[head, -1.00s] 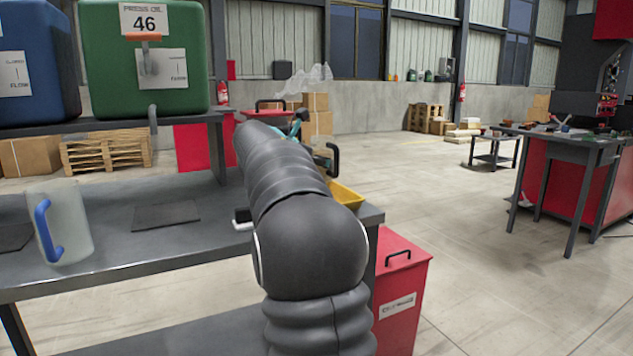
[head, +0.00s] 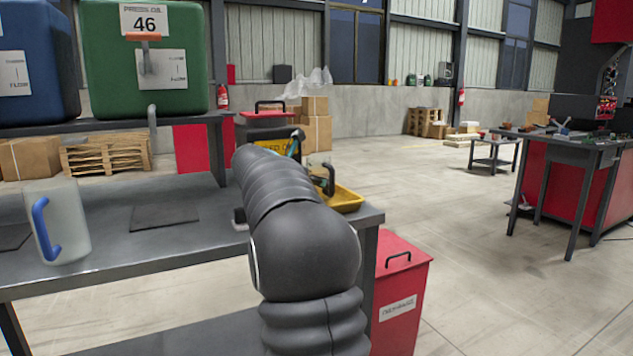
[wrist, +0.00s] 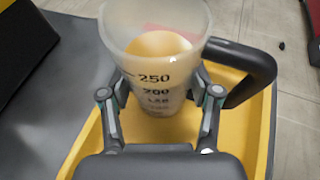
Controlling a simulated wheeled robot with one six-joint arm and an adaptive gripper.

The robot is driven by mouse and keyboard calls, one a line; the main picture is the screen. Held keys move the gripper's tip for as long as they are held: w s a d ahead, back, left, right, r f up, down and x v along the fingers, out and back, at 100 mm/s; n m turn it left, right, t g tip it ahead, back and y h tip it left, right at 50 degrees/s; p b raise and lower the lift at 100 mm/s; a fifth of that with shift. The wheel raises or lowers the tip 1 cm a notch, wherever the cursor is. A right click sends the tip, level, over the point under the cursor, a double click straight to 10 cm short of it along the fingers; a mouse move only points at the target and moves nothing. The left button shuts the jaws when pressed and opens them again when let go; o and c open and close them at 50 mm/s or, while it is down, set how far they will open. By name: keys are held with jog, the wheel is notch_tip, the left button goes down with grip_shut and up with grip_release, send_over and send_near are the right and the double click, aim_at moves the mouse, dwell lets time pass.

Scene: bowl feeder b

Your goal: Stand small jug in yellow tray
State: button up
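The small jug (wrist: 155,68) is clear with dark volume marks and a dark handle (wrist: 250,72). In the wrist view it is upright between the two fingers of my gripper (wrist: 162,92), which press on its sides. The yellow tray (wrist: 90,140) lies under and around the jug's base; I cannot tell whether the base touches the tray floor. In the head view my arm hides most of the jug; its handle (head: 329,180) shows just above the tray (head: 347,201), at the bench's right end.
A larger clear jug with a blue handle (head: 68,225) stands on the grey bench (head: 160,250) at left, near a dark mat (head: 165,215). Green (head: 150,85) and blue (head: 30,80) tanks stand on a shelf behind. A red bin (head: 405,285) stands beside the bench's right end.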

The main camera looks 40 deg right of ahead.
jog(key=o, duration=0.4)
jog(key=shift+r, duration=0.3)
jog(key=v, duration=1.2)
jog(key=shift+s+f+p, duration=0.1)
jog(key=shift+p, duration=0.3)
